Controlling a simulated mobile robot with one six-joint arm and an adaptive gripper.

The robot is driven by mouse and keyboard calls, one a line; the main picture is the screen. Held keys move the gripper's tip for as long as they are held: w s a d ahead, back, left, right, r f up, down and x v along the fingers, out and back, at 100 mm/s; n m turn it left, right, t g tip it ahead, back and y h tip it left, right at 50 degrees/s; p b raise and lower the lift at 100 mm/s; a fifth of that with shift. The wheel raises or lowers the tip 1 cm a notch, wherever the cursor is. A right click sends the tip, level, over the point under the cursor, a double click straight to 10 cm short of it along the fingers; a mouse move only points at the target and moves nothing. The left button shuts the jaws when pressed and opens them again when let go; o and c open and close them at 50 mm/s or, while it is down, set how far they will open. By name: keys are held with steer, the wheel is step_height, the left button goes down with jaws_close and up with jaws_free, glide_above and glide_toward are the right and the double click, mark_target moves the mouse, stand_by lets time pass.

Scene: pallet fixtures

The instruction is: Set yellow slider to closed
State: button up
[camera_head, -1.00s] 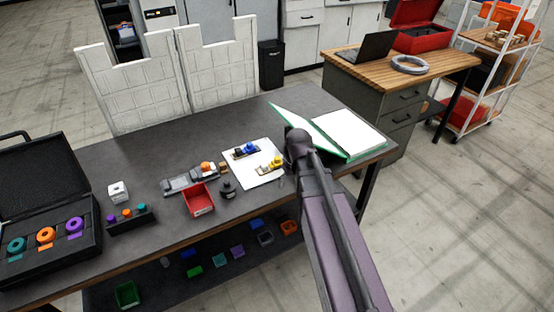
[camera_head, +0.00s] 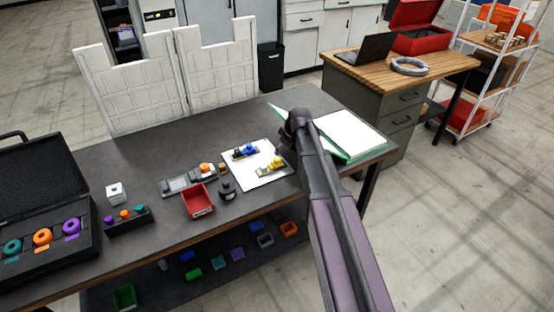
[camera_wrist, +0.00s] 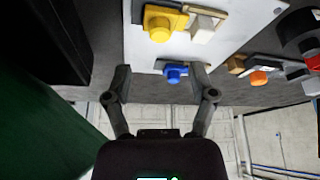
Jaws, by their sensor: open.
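The yellow slider (camera_head: 276,162) sits on a white board (camera_head: 262,180) on the dark table. In the wrist view the yellow slider (camera_wrist: 160,24) has a round knob on a yellow block, with a pale block beside it on its base. The blue slider (camera_head: 248,149) lies behind it on the same board. My gripper (camera_wrist: 160,76) is open and empty. In the wrist view the blue slider (camera_wrist: 174,72) shows between its fingertips, and the yellow one lies beyond them; contact with either cannot be told. My arm hides the gripper in the head view.
An open green binder (camera_head: 350,135) lies right of the board, partly behind my arm. A red bin (camera_head: 198,200), a dark bottle-like item (camera_head: 227,189) and a grey fixture with an orange knob (camera_head: 190,180) stand to the left. A black case (camera_head: 45,190) is at far left.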

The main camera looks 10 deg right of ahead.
mark_target(277, 159)
steer(key=shift+f, duration=0.2)
steer(key=shift+b+x, duration=3.45)
steer(key=shift+x, duration=0.15)
steer(key=shift+c, duration=0.2)
